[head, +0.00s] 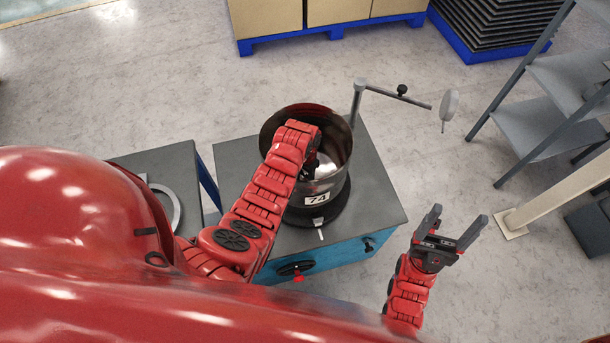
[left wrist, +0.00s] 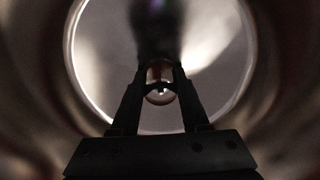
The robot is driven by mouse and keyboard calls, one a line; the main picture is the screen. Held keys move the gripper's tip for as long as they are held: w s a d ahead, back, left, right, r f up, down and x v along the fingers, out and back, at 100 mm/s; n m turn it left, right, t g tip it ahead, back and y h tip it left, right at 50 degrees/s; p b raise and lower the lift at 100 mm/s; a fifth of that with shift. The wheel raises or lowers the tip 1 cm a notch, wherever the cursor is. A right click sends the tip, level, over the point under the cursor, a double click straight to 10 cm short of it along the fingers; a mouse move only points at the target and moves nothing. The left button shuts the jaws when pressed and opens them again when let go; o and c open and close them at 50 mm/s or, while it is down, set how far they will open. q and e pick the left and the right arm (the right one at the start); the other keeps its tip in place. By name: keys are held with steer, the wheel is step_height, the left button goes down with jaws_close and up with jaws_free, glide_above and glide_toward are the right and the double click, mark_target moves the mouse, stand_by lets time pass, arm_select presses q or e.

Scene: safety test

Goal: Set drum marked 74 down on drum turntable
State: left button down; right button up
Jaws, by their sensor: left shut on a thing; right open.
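The drum marked 74 (head: 343,185) is a dark, shiny, open-topped can with a white number label on its front. It stands upright over the drum turntable (head: 335,217), a black round disc on the grey bench top. I cannot tell whether a thin gap remains between them. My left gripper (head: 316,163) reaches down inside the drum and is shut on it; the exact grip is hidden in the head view. In the left wrist view my fingers (left wrist: 160,88) close around a small part inside the drum (left wrist: 225,75). My right gripper (head: 447,232) is open and empty, right of the bench.
The bench (head: 380,200) has a blue front with knobs. A post with a jointed arm and round disc (head: 449,106) rises at its back right. A second grey table (head: 165,165) is at left. Shelving (head: 545,125) stands at right; boxes on a blue pallet (head: 335,31) are behind.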

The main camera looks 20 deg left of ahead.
arm_select(q)
steer(key=shift+c, duration=1.6)
jaws_free()
step_height(320, 180, up, 8)
steer(key=shift+f+b, duration=0.15)
steer(key=shift+b, duration=0.95)
step_height(320, 180, up, 17)
steer(key=p, duration=1.4)
steer(key=shift+f+p, duration=0.15)
steer(key=shift+p, duration=0.2)
steer(key=shift+s, duration=0.1)
